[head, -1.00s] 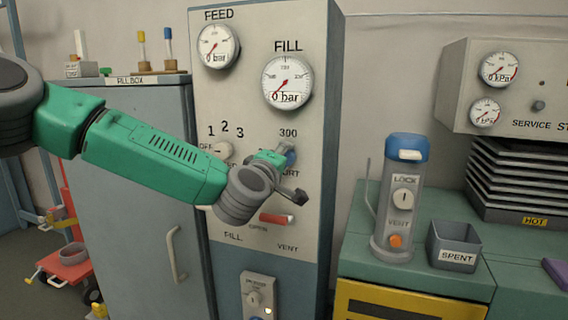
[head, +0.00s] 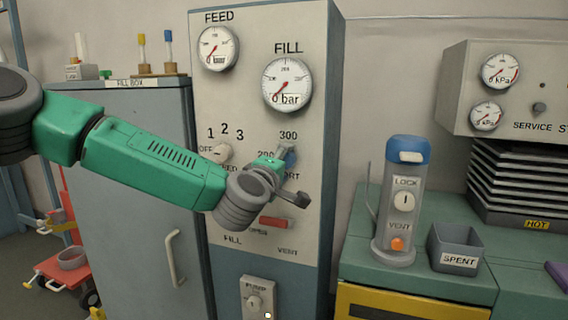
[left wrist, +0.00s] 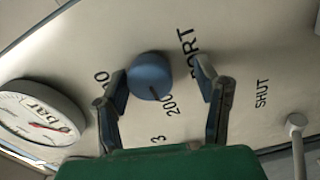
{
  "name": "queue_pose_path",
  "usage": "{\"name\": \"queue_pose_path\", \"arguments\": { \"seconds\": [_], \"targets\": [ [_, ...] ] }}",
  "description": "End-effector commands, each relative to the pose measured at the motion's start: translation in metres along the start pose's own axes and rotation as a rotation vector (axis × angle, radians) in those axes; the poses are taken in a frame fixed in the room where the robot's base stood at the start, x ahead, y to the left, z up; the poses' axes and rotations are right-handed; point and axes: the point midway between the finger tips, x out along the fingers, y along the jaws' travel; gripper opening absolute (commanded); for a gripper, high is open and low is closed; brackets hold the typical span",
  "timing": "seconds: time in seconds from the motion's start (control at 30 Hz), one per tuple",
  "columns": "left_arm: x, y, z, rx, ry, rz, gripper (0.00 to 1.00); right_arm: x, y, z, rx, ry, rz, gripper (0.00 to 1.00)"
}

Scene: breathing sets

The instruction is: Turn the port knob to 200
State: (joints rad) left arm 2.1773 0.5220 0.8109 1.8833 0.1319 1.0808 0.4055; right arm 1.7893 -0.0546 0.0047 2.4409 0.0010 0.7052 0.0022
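The port knob (left wrist: 150,76) is a round blue knob on the pale panel, beside the PORT label. A dark mark on its face points toward the 200 label (left wrist: 171,105). In the head view the knob (head: 291,155) is mostly hidden by my left gripper (head: 279,172). In the left wrist view my left gripper (left wrist: 164,84) is open around the knob. One finger is close to the knob's left side, and I cannot tell if it touches. The other finger stands clear on the right with a gap. My right gripper is not in view.
The fill gauge (head: 288,84) and feed gauge (head: 217,48) sit above, both at 0 bar. A selector knob (head: 221,153) is left of my gripper and a red handle (head: 276,223) is below it. A canister (head: 402,205) and spent bin (head: 456,248) stand on the right bench.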

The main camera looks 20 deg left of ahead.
Motion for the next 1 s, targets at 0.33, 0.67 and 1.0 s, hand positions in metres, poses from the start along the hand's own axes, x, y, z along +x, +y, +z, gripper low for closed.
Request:
{"name": "queue_pose_path", "arguments": {
  "seconds": [0.33, 0.67, 1.0],
  "targets": [
    [-0.015, 0.004, -0.002, -0.001, 0.003, 0.008, 0.56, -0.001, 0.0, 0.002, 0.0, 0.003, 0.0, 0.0],
    [-0.083, 0.002, -0.001, -0.002, 0.0, 0.004, 0.56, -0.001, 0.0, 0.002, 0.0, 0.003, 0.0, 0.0],
    [-0.118, -0.001, -0.001, -0.001, 0.001, 0.001, 0.56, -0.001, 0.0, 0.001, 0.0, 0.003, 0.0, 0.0]
  ]
}}
